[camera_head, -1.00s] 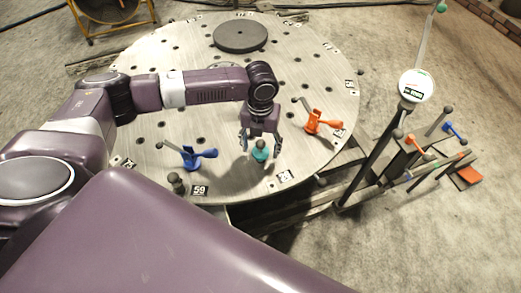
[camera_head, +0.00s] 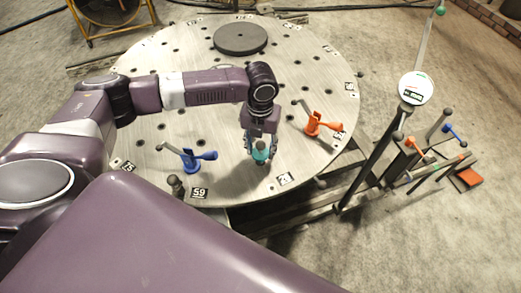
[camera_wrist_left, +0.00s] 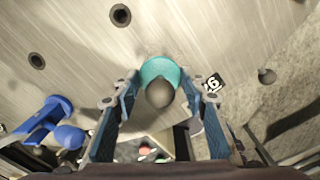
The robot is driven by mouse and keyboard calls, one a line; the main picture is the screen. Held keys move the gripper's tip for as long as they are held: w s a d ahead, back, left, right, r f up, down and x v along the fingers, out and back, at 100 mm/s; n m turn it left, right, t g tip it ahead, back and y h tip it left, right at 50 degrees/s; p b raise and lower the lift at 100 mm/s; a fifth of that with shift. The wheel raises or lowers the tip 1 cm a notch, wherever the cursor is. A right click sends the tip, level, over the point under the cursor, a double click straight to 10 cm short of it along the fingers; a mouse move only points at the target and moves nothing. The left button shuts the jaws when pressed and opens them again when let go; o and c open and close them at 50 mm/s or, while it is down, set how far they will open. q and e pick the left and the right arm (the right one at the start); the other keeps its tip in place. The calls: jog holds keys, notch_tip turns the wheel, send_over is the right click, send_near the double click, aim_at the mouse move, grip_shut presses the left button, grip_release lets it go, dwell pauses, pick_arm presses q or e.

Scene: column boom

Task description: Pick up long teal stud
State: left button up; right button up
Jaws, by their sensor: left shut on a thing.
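The teal stud (camera_head: 261,154) stands near the front rim of the round metal table, with a dark ball knob on top. In the left wrist view the teal stud (camera_wrist_left: 157,68) sits between the two blue fingers, its dark knob pointing at the camera. My left gripper (camera_head: 261,148) points down over it and is shut on it, one finger on each side; it also shows in the left wrist view (camera_wrist_left: 160,84). The stud's lower end is hidden. My right gripper is in neither view.
A blue clamp (camera_head: 193,159) stands left of the stud, and an orange clamp (camera_head: 316,124) stands to its right. A dark disc (camera_head: 240,38) lies at the table's back. A rack with coloured handles (camera_head: 418,160) and a post with a round gauge (camera_head: 415,88) stand off the table's right.

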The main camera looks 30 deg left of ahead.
pick_arm(q)
notch_tip(320, 180, up, 20)
jog(key=b, duration=0.1)
jog(key=shift+f, duration=0.2)
dwell(0.5)
